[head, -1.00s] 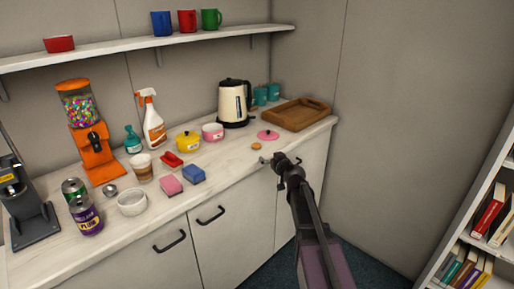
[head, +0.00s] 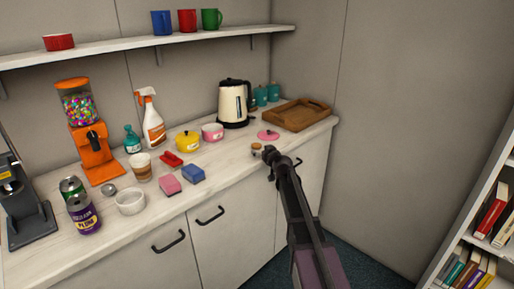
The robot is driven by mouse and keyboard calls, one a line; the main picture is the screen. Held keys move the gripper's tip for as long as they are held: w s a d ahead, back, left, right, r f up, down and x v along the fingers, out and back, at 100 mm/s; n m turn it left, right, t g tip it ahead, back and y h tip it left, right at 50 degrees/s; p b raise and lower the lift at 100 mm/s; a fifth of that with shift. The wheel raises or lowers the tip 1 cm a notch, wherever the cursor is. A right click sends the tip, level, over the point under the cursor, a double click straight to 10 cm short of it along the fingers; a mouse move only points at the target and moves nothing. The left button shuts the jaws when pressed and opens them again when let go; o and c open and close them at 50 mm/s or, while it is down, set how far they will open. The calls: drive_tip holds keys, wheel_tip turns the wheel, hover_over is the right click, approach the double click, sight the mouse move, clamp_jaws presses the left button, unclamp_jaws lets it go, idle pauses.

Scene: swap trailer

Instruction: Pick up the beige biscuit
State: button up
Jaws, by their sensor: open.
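The beige biscuit (head: 256,146) is a small round disc on the counter, in front of the pink lid and right of the pink pot. My gripper (head: 258,153) is at the counter's front edge, right by the biscuit's near side. Its dark fingers are small in this view, and they are open. I cannot tell whether they touch the biscuit. The biscuit's near part is close to the fingers and may be partly covered.
A pink lid (head: 268,135) lies just behind the biscuit. A pink pot (head: 213,131), a cream kettle (head: 233,104) and a wooden tray (head: 294,114) stand nearby. A blue sponge (head: 193,174) lies to the left. Bare counter (head: 232,156) shows between sponge and biscuit.

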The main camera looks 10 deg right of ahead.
sight(258, 147)
drive_tip(key=shift+b+x, duration=0.5)
drive_tip(key=shift+x, duration=2.1)
drive_tip(key=c, duration=0.9)
